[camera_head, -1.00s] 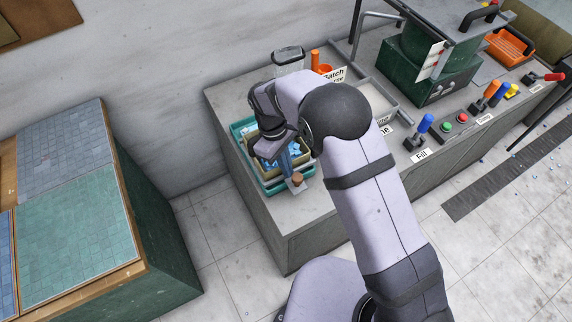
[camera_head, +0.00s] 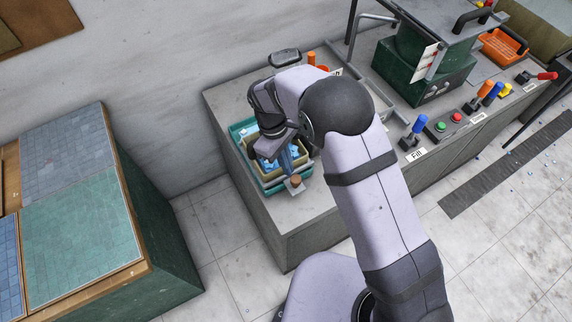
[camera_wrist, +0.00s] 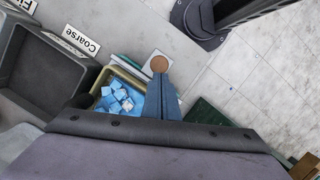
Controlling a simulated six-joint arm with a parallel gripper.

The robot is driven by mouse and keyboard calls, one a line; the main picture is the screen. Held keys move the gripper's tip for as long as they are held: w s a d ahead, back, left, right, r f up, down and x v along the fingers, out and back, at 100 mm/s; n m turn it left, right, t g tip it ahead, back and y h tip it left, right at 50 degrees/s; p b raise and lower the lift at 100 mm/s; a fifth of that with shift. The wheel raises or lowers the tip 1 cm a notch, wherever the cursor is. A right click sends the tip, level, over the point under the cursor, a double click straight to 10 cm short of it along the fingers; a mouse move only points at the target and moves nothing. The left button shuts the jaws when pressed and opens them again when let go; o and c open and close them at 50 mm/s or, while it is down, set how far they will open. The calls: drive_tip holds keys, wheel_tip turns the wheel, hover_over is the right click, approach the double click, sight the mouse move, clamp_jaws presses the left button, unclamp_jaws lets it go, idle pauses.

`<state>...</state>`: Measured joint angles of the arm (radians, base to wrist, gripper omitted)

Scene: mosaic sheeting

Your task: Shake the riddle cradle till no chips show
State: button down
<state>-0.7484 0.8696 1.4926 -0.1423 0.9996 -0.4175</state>
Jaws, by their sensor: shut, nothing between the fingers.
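The riddle cradle (camera_head: 272,178) is a small tan tray sitting in a larger teal tray (camera_head: 238,131) at the left end of the grey bench. In the wrist view the cradle (camera_wrist: 103,80) holds several light blue chips (camera_wrist: 117,101), plainly showing. A round wooden knob (camera_head: 296,180) on a pale square plate stands at the cradle's near edge; it also shows in the wrist view (camera_wrist: 159,64). My gripper (camera_wrist: 161,78) is shut and empty, its blue-grey fingertips close to the knob. I cannot tell whether they touch it. My wrist hides part of the cradle.
A grey bin (camera_wrist: 42,85) labelled Coarse is beside the cradle. Along the bench are a blue-handled lever (camera_head: 420,124) labelled Fill, coloured buttons, more levers and a green machine (camera_head: 415,85). A separate bench with tiled sheets (camera_head: 80,235) stands left, with clear floor between.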

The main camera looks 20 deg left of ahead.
drive_tip(key=a+p+v, duration=0.1)
drive_tip(key=p+v, duration=0.3)
drive_tip(key=v, duration=0.3)
drive_tip(key=shift+w+a, duration=0.15)
drive_tip(key=shift+w, duration=0.15)
drive_tip(key=s+d+f+m+g, duration=0.2)
drive_tip(key=s+d+f+m, duration=0.25)
drive_tip(key=s+d, duration=0.55)
drive_tip(key=s+d+r+m+y, duration=0.1)
drive_tip(key=s+d+r+m, duration=0.25)
drive_tip(key=d, duration=0.35)
drive_tip(key=s+d+r+m, duration=0.2)
drive_tip(key=s+d+r, duration=0.15)
drive_tip(key=d, duration=0.25)
drive_tip(key=w+d+r+m+t+y, duration=0.1)
drive_tip(key=w+d+r+m+t, duration=0.1)
drive_tip(key=w+d+r+m, duration=0.2)
drive_tip(key=d+r, duration=0.2)
drive_tip(key=d, duration=0.1)
drive_tip(key=shift+r+t+y, duration=0.3)
drive_tip(key=shift+t, duration=0.1)
